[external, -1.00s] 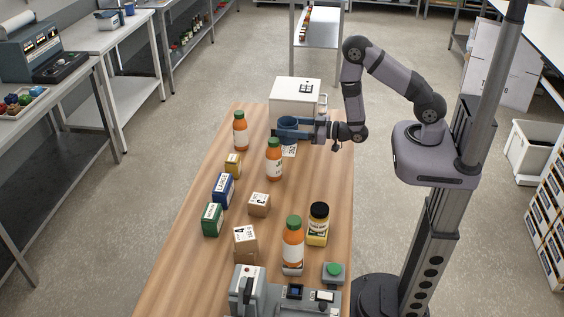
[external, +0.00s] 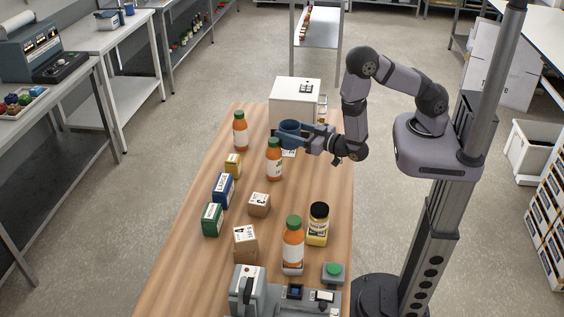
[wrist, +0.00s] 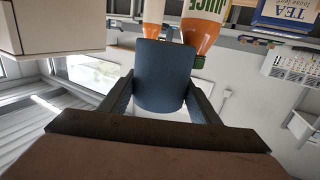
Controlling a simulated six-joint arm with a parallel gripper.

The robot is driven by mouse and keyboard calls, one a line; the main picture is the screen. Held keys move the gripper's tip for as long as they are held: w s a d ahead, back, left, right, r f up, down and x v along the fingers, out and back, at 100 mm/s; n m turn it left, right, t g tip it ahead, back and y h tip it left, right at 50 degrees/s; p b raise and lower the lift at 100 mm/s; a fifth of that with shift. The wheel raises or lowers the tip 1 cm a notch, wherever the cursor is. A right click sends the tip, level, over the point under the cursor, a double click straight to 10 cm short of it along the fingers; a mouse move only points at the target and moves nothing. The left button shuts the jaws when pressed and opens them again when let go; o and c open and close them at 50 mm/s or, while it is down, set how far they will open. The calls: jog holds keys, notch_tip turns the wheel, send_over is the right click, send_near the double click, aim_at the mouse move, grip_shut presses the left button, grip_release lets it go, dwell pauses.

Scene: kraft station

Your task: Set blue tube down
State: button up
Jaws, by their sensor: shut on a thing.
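The blue tube (external: 290,130) is a short, dark blue cylinder held near the white box at the far end of the table. My gripper (external: 305,137) is shut on it, with a finger on each side. The wrist view shows the tube (wrist: 163,76) between the two fingers of my gripper (wrist: 162,98). In the external view the tube appears just above and behind an orange juice bottle (external: 274,160). I cannot tell its exact height above the wooden table (external: 270,235).
A white box (external: 294,100) stands behind the tube. Another juice bottle (external: 240,131) is to its left. Yellow (external: 233,164), blue (external: 223,189) and green (external: 212,219) boxes line the left side. The table's right middle is fairly clear.

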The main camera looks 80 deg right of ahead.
jog(key=s+a+f+m+g+h, duration=0.1)
jog(key=s+m+h, duration=0.1)
jog(key=s, duration=0.5)
jog(key=s+a+f+m+g+h+p, duration=0.1)
jog(key=s+f+m+g+h, duration=0.1)
jog(key=s, duration=0.5)
jog(key=shift+s+a+f+h, duration=0.15)
jog(key=shift+s+a+h, duration=0.25)
jog(key=shift+h, duration=0.3)
notch_tip(320, 180, down, 5)
jog(key=b, duration=0.4)
jog(key=shift+f, duration=0.1)
jog(key=shift+f+b, duration=2)
jog(key=shift+f, duration=0.2)
